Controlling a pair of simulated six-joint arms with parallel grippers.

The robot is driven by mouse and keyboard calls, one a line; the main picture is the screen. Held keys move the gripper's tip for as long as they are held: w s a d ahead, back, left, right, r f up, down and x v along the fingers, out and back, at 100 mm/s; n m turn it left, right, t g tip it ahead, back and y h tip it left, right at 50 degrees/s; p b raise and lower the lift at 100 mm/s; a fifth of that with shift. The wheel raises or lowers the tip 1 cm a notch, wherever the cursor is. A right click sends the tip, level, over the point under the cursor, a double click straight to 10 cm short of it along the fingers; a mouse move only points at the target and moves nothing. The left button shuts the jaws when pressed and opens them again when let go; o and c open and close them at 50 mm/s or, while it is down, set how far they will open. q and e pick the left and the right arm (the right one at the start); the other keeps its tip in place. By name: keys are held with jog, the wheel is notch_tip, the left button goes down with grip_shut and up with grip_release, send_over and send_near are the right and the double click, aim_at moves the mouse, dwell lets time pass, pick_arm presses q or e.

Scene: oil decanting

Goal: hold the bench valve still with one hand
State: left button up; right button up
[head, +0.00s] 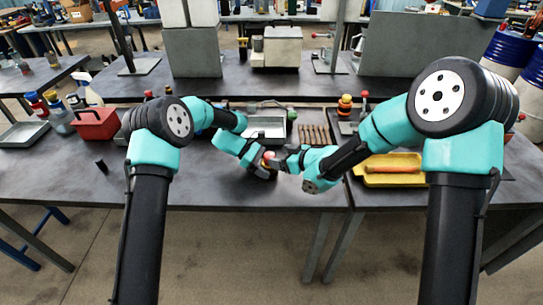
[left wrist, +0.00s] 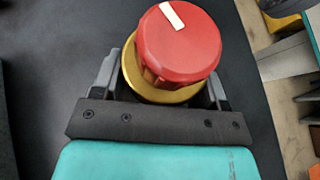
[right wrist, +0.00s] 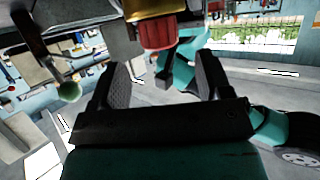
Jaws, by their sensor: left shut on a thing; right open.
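The bench valve has a red knob with a white mark over a brass body (left wrist: 160,90). In the left wrist view my left gripper (left wrist: 163,84) is shut on the brass body below the knob. In the head view the valve's red knob (head: 268,156) shows at the middle of the bench, with my left gripper (head: 262,166) at it and much of the body hidden. My right gripper (head: 283,163) is open close to its right. In the right wrist view the red knob (right wrist: 158,33) lies just beyond the spread, empty fingers (right wrist: 160,72).
A grey metal tray (head: 266,127) stands behind the valve. A yellow tray (head: 393,177) lies on the right bench. A red bin (head: 96,124) and bottles stand at the left. The front left of the bench is mostly clear, with a small black piece (head: 102,166).

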aim_at(270, 156)
jog(key=shift+x, duration=2.3)
jog(key=c, duration=0.9)
jog(key=shift+a+m+t+h, duration=0.1)
jog(key=shift+m+t+h, duration=0.7)
jog(key=shift+m+t, duration=0.25)
jog(key=shift+m+t+h, duration=0.35)
jog(key=shift+m+h, duration=0.05)
jog(key=shift+m, duration=0.15)
jog(key=shift+s+m+t+h, duration=0.1)
jog(key=shift+m+t+h, duration=0.2)
jog(key=shift+m+h, duration=0.1)
